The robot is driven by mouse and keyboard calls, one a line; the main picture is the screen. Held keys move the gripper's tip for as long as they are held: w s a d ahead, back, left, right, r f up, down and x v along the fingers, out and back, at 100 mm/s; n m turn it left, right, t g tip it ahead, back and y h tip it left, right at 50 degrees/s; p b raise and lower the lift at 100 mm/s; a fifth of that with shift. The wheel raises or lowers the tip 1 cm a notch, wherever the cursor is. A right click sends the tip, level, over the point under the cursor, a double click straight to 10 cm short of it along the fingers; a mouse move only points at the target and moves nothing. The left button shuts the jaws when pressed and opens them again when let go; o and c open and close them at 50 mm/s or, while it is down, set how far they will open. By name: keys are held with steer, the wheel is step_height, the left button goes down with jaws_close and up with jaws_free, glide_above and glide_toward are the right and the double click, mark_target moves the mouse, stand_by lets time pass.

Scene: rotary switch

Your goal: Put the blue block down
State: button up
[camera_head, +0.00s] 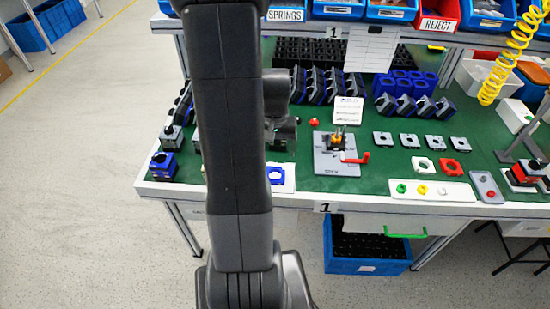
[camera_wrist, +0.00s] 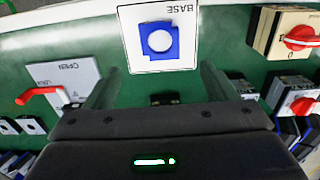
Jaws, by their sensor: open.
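The blue block (camera_wrist: 147,50) is a square piece with an opening through which white shows. It sits on a white plate marked BASE (camera_wrist: 187,60) in the wrist view. In the head view the blue block (camera_head: 276,173) shows near the table's front edge, with its left side hidden by my arm. My gripper (camera_wrist: 158,80) is open, with its two fingers spread and nothing between them. The block lies beyond the fingertips in the wrist view, apart from them. In the head view my gripper (camera_head: 283,132) is partly hidden by my arm.
A grey fixture with a red lever (camera_head: 355,158) stands to the right on the green table (camera_head: 300,195). Switch boxes with red knobs (camera_wrist: 300,37) show at right in the wrist view. Rows of blue parts (camera_head: 400,85) stand at the back.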

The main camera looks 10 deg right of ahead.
step_height(320, 180, up, 2)
